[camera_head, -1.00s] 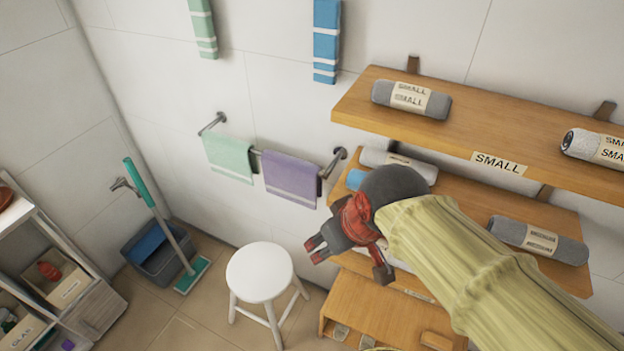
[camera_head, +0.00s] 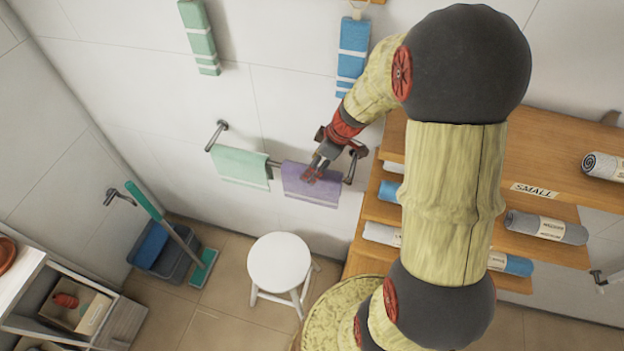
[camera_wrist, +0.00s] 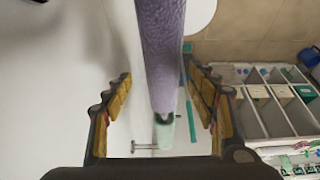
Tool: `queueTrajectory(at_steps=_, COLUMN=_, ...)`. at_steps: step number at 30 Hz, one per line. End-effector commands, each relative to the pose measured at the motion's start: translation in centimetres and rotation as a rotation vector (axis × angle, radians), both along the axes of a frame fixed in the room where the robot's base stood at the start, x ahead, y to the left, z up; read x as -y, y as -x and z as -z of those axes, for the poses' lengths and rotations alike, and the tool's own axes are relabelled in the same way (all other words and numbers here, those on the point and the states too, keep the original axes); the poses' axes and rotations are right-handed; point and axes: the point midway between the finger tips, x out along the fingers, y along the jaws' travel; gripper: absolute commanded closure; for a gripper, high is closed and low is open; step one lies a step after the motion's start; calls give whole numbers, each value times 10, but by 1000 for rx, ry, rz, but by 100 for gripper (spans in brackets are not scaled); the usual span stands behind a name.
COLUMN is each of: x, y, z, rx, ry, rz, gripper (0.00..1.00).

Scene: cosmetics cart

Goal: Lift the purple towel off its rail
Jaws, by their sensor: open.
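The purple towel (camera_head: 298,190) hangs folded over the right part of the wall rail (camera_head: 274,163). My gripper (camera_head: 314,178) is at the towel's upper right part in the head view, and its fingers cover some of the cloth. In the wrist view the purple towel (camera_wrist: 162,50) shows edge-on as an upright strip between the two fingers. My gripper (camera_wrist: 158,85) is open there, with one finger on each side of the towel and visible gaps to it.
A green towel (camera_head: 241,168) hangs on the same rail to the left. A blue towel (camera_head: 352,55) hangs on the wall above. Wooden shelves (camera_head: 555,250) with rolled towels stand to the right. A white stool (camera_head: 279,262) stands below the rail.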

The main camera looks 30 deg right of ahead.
Motion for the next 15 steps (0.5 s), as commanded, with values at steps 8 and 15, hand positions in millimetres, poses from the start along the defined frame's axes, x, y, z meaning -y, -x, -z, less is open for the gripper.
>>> queueTrajectory(at_steps=8, x=-7, y=-5, z=29, rx=-2, ry=1, rz=0, gripper=42)
queueTrajectory(at_steps=15, x=-15, y=-11, z=61, rx=-1, ry=0, rz=0, gripper=42)
